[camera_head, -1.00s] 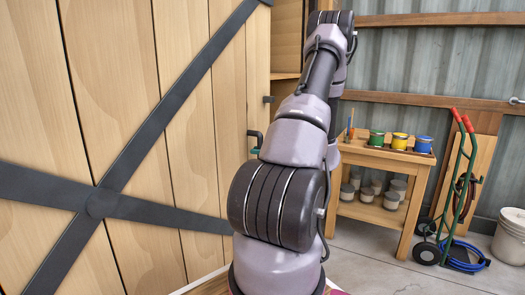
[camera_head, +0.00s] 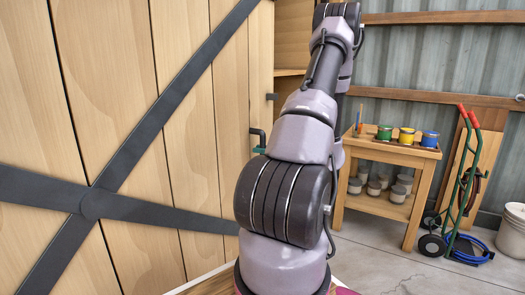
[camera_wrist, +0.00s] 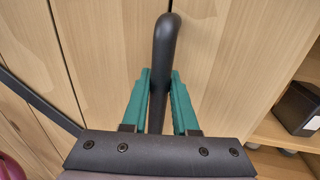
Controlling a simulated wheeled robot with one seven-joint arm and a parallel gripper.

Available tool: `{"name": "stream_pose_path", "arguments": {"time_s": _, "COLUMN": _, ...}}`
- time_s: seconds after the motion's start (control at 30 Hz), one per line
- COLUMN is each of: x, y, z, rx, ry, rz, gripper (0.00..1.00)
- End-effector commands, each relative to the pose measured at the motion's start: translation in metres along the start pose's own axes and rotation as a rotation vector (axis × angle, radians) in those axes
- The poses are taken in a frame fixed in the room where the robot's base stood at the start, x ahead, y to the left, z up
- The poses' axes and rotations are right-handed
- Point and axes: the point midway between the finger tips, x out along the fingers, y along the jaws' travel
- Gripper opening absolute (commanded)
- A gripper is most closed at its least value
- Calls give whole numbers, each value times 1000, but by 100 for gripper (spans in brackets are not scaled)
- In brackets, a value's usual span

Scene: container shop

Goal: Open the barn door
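The barn door (camera_head: 120,150) is pale wood planks with dark diagonal bracing and fills the left of the head view. Its dark bent handle (camera_head: 258,133) sticks out near the door's right edge. In the wrist view the handle (camera_wrist: 162,60) runs down between the two teal fingers of my gripper (camera_wrist: 161,88), which press close on either side of it. In the head view my arm hides most of the gripper; only a bit of teal shows below the handle.
A wooden workbench (camera_head: 404,152) with paint cans stands at right. A green hand truck (camera_head: 465,185), a coiled blue hose (camera_head: 468,253) and a white bucket (camera_head: 512,232) are farther right. Concrete floor is clear in front of them. A wooden shelf (camera_wrist: 290,150) lies right of the handle.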

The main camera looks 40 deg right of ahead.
Motion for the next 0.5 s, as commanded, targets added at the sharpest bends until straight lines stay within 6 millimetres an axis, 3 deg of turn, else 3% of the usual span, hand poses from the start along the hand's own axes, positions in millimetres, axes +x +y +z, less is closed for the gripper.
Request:
{"name": "stream_pose_path", "arguments": {"time_s": 0.03, "x": -1, "y": 0, "z": 0, "rx": 1, "ry": 1, "rz": 0, "gripper": 35}}
{"name": "stream_pose_path", "arguments": {"time_s": 0.1, "x": 0, "y": 0, "z": 0, "rx": 1, "ry": 1, "rz": 0, "gripper": 57}}
{"name": "stream_pose_path", "arguments": {"time_s": 0.5, "x": -6, "y": 0, "z": 0, "rx": 1, "ry": 0, "rz": -1, "gripper": 57}}
